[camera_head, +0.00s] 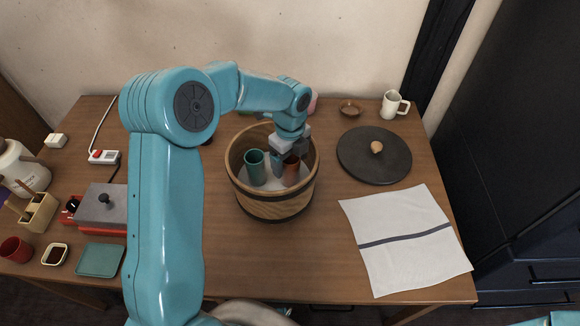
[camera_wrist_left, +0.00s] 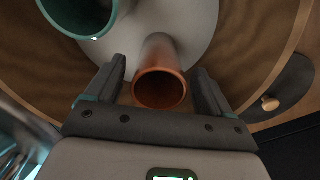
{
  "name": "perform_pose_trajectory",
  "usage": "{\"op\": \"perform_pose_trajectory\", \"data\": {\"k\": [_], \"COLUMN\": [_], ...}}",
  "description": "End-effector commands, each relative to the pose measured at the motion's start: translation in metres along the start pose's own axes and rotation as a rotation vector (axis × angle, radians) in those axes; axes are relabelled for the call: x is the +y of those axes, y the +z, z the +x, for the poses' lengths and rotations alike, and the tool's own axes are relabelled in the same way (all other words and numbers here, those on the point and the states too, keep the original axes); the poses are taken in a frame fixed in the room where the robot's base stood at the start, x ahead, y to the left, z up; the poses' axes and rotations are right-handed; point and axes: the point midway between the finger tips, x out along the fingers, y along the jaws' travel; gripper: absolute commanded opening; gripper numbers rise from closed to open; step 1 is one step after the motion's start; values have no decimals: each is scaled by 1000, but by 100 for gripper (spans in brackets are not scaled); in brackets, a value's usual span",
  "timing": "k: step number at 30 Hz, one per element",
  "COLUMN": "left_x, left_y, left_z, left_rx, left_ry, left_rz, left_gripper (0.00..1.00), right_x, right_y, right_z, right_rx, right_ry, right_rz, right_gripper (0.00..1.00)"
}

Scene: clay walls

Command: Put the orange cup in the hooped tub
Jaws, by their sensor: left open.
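The orange cup (camera_head: 291,170) is inside the wooden hooped tub (camera_head: 270,207), on its pale floor. It stands to the right of a green cup (camera_head: 254,168). My left gripper (camera_head: 284,160) reaches down into the tub from above and partly hides the orange cup. In the left wrist view the orange cup (camera_wrist_left: 160,88) has its mouth toward the camera and lies between the two spread fingers of my left gripper (camera_wrist_left: 160,82), with gaps beside it. The green cup (camera_wrist_left: 82,12) shows at the top left there. My right gripper is not in view.
A dark round lid (camera_head: 360,160) with a wooden knob lies right of the tub, with a white mug (camera_head: 394,105) and small bowl (camera_head: 349,108) behind it. A striped cloth (camera_head: 400,265) lies at the front right. Several small items crowd the left side.

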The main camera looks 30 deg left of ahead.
Motion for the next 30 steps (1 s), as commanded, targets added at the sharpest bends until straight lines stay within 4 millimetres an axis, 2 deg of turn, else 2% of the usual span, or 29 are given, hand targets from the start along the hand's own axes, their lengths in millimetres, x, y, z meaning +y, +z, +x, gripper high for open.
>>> {"op": "perform_pose_trajectory", "data": {"k": [1,6,12,16,30], "left_x": [-2,-1,-1,0,0], "left_y": [0,0,0,0,0], "left_z": [-14,-52,-78,-83,-83], "left_rx": [-2,-1,0,0,0], "left_ry": [-6,-5,-2,-1,0], "left_rz": [0,1,0,1,0], "left_gripper": [82,82,82,82,82], "right_x": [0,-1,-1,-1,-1], "right_y": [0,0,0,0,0], "right_z": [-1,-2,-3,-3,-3], "right_rx": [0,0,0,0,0], "right_ry": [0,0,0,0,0], "right_rz": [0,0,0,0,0], "right_gripper": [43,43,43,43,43]}}
